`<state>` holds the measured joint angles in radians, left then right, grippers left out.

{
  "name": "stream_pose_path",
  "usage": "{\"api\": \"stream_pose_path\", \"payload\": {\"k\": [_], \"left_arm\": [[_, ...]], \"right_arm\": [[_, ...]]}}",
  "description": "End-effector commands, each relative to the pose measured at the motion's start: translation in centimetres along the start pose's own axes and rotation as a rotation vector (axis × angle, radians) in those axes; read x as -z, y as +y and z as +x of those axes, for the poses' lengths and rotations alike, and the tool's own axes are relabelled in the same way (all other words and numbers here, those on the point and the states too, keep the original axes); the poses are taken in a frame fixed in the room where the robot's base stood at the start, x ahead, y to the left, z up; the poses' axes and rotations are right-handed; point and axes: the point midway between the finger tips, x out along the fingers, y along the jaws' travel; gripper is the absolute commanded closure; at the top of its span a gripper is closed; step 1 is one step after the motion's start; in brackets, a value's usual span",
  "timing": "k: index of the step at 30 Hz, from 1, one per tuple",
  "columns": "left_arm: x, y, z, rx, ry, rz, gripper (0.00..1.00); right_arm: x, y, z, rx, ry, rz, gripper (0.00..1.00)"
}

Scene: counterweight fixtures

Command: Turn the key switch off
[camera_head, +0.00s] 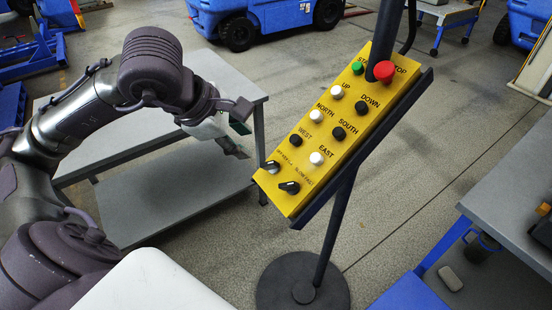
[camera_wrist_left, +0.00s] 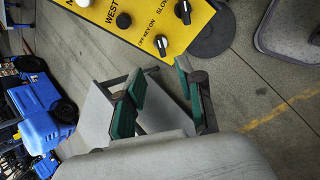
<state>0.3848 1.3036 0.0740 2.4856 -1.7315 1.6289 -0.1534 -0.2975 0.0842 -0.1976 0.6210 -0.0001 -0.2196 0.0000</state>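The yellow control panel (camera_head: 318,150) is tilted on a dark stand. The key switch (camera_head: 272,167), labelled off and on, is a black knob with a light part at the panel's lower left corner. It also shows at the panel's edge in the left wrist view (camera_wrist_left: 161,42). My left gripper (camera_head: 240,140) is left of the panel, apart from the key switch. The left wrist view shows its two green-padded fingers (camera_wrist_left: 160,78) spread with nothing between them, and the key switch just beyond the fingertips. My right gripper is in neither view.
A black slow/fast selector (camera_head: 289,187) sits right beside the key switch. White and black buttons, a green start button (camera_head: 357,68) and a red stop button (camera_head: 384,71) are higher up. A grey table (camera_head: 150,135) stands behind my left arm. The stand's round base (camera_head: 303,285) is below.

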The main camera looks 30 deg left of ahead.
Motion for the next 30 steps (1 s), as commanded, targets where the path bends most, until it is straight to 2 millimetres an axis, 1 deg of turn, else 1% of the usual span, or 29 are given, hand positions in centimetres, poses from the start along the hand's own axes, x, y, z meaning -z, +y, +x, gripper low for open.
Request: {"api": "stream_pose_path", "payload": {"k": [2,5,8,15,21,25,30], "left_arm": [[0.2,0.1,0.3,-0.005,0.011,0.001,0.62],[0.2,0.1,1.5,0.001,0.011,0.0,0.62],[0.1,0.0,3.3,0.004,0.008,-0.002,0.62],[0.1,-0.1,8.5,0.005,0.008,-0.002,0.62],[0.2,0.1,11.8,0.002,0.007,-0.002,0.62],[0.2,0.1,13.1,0.001,0.008,-0.002,0.62],[0.2,0.0,13.7,-0.001,0.007,0.001,0.62]], "right_arm": [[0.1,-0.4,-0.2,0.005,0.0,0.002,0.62],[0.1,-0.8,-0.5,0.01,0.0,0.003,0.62],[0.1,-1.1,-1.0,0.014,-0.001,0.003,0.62],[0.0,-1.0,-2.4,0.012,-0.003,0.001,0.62],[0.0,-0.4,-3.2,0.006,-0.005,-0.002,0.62],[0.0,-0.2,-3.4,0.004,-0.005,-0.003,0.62],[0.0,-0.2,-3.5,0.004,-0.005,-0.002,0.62]]}}
